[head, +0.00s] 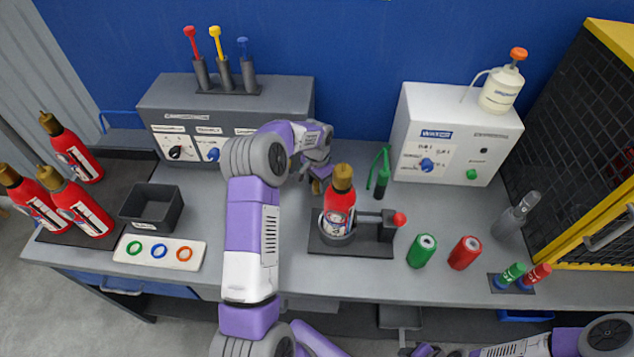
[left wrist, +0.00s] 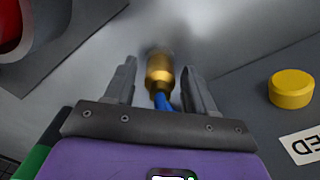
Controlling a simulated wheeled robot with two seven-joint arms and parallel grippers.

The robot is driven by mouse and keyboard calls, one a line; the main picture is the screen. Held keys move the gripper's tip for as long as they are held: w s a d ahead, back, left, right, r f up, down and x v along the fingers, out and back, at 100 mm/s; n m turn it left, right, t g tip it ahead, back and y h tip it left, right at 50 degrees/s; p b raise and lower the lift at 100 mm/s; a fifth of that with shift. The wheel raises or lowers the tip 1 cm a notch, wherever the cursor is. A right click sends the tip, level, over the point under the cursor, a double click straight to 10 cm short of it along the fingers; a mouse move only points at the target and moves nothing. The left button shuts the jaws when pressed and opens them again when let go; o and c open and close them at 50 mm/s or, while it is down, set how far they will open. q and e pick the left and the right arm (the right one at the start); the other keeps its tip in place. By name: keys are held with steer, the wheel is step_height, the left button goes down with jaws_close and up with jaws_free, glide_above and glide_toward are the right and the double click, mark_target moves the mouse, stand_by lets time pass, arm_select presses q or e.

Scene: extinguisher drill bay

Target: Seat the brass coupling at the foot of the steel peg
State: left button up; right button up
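A brass coupling (left wrist: 160,72) with a blue part below it shows in the left wrist view. It lies between the fingers of my left gripper (left wrist: 159,66), with a visible gap on each side. The fingers are apart and do not appear to touch it. In the head view my left gripper (head: 317,178) is low over the bench, behind the extinguisher stand, partly hidden by its own arm. I cannot make out the steel peg for certain in either view. My right gripper (head: 425,350) is at the bottom edge of the head view, cut off, with its fingers unclear.
A red extinguisher (head: 339,210) stands upright in a dark stand (head: 325,245) just in front of my left gripper. A green-handled tool (head: 381,178) and a white box (head: 450,140) are to the right, a grey box (head: 225,105) behind. A yellow knob (left wrist: 291,90) is beside the gripper.

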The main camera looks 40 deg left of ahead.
arm_select(q)
steer(key=shift+o, duration=0.3)
steer(key=shift+r, duration=0.1)
step_height(320, 180, up, 7)
steer(key=shift+r+p, duration=0.2)
steer(key=shift+p, duration=0.1)
stand_by(0.6)
